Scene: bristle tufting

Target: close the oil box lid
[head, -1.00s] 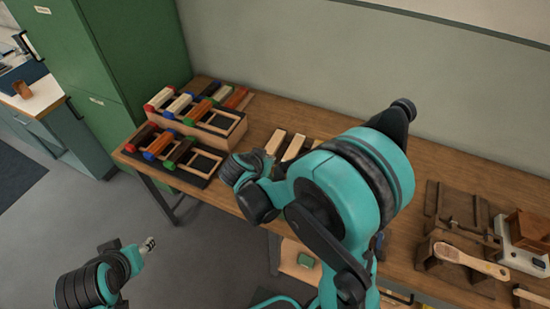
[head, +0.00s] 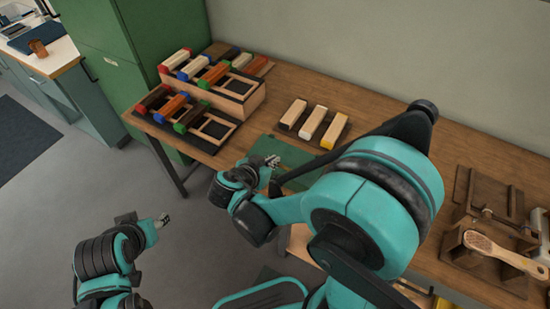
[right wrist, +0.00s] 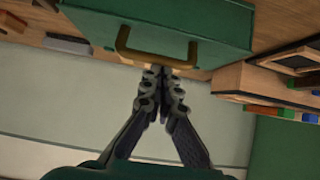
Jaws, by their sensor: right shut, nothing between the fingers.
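A green box-like body (right wrist: 215,30) with a brass handle (right wrist: 155,55) fills the top of the right wrist view. I take it for the oil box; I cannot tell which part is its lid or how far that stands open. In the head view a flat green surface (head: 293,153) shows at the bench's front, partly hidden by my right arm. My right gripper (head: 271,161) is shut and empty beside it; its fingers (right wrist: 162,78) appear just below the handle, contact unclear. My left gripper (head: 162,221) is over the floor, away from the bench; its jaws are too small to judge.
A stepped wooden rack (head: 246,103) with coloured-end blocks stands at the bench's left end. Three blocks (head: 313,124) lie behind the green surface. A brush (head: 500,253) and a wooden fixture (head: 480,220) sit at right. A green cabinet (head: 140,60) stands at left.

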